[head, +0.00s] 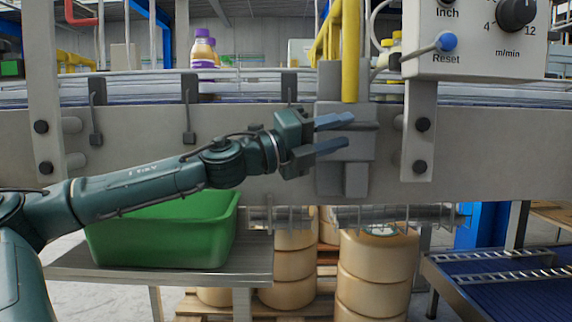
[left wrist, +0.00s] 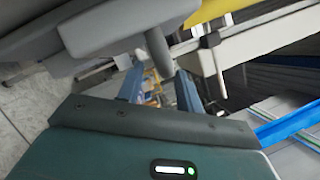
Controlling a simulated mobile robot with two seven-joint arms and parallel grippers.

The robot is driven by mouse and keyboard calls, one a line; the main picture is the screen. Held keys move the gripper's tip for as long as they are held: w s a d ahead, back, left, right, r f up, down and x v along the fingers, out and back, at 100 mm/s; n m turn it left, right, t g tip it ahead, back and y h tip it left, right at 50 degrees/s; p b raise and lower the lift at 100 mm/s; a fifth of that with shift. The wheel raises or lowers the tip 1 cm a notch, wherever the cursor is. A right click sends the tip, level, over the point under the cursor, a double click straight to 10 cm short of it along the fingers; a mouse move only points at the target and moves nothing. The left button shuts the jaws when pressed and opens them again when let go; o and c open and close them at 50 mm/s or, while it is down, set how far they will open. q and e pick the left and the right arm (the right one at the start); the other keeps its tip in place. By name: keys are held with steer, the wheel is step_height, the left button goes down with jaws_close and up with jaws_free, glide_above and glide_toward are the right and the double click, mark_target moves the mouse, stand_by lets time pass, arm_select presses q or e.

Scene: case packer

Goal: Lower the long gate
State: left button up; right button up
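A yellow bar (head: 350,50) stands upright at the conveyor's front side and looks like the long gate, raised. Its foot meets a grey block (head: 345,178) on the conveyor's side wall. A dark grey handle (head: 362,127) sticks out across the block. In the left wrist view the handle (left wrist: 158,48) hangs near the space between my fingertips. My left gripper (head: 350,130) is open, with its two blue fingers in front of the block, one above and one below the handle's level. Contact with the handle cannot be told. My right gripper is not in view.
A control box (head: 475,65) with a dial and a blue Reset knob is at upper right. A green crate (head: 165,235) sits on a shelf below my left arm. Round tan stacks (head: 375,275) stand underneath.

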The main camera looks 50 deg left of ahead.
arm_select(q)
steer(key=b+v, duration=0.4)
steer(key=v, duration=0.6)
steer(key=shift+b, duration=0.35)
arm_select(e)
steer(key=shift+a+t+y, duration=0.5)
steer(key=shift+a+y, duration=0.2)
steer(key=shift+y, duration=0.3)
arm_select(q)
steer(key=shift+s+f, duration=0.1)
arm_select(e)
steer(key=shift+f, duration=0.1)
